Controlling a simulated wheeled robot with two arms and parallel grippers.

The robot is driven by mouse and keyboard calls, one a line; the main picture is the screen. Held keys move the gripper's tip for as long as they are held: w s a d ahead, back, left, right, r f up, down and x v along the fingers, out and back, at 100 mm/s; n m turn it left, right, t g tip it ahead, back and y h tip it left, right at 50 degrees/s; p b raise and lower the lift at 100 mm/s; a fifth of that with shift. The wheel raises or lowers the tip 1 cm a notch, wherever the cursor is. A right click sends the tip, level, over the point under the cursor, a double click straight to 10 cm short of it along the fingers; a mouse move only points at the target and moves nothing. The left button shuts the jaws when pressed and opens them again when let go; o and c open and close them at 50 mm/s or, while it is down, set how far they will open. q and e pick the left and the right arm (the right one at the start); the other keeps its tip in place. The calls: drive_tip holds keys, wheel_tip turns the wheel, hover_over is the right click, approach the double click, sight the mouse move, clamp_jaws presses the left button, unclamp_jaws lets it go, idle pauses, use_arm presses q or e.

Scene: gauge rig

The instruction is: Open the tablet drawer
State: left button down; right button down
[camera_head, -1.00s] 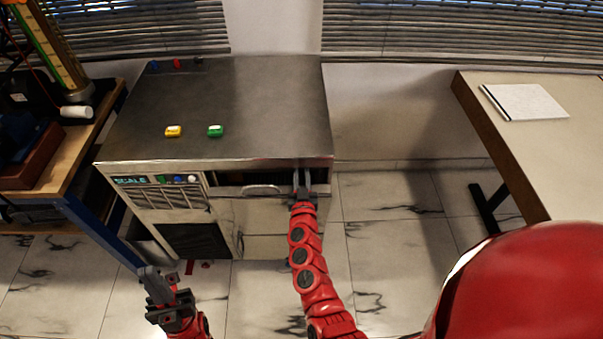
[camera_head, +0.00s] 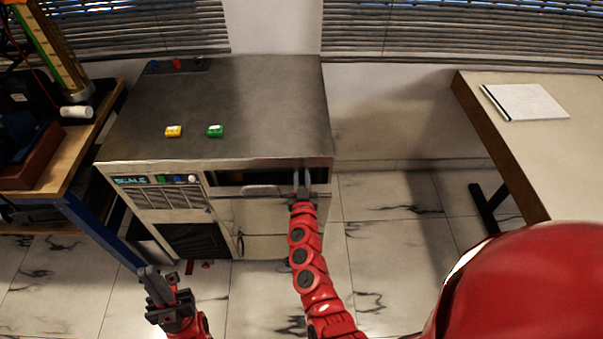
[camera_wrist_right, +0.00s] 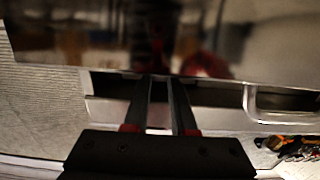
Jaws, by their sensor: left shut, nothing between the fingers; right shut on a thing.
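The tablet drawer (camera_head: 257,190) is in the front of the steel cabinet (camera_head: 230,90), under its top edge. A dark gap shows above the drawer front, so it looks at least a little open; how far I cannot tell. My right gripper (camera_head: 301,184) is shut on the right end of the drawer front. In the right wrist view its fingers (camera_wrist_right: 160,90) reach the drawer at the dark gap, and a pale looped handle (camera_wrist_right: 280,112) stands apart to the right. The fingers hide the exact contact. My left gripper (camera_head: 150,280) is shut and empty, low in front of the cabinet.
A yellow button (camera_head: 173,131) and a green button (camera_head: 215,130) are on the cabinet top. A wooden bench (camera_head: 68,180) stands at left, a table (camera_head: 540,150) with a notepad (camera_head: 525,101) at right. The floor (camera_head: 385,240) between cabinet and table is clear.

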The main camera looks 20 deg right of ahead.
drive_tip(key=shift+s, duration=0.15)
drive_tip(key=p+v, duration=0.2)
drive_tip(key=v, duration=1.2)
drive_tip(key=shift+a, duration=0.1)
drive_tip(key=c, duration=0.8)
unclamp_jaws()
drive_tip(key=shift+o, duration=0.2)
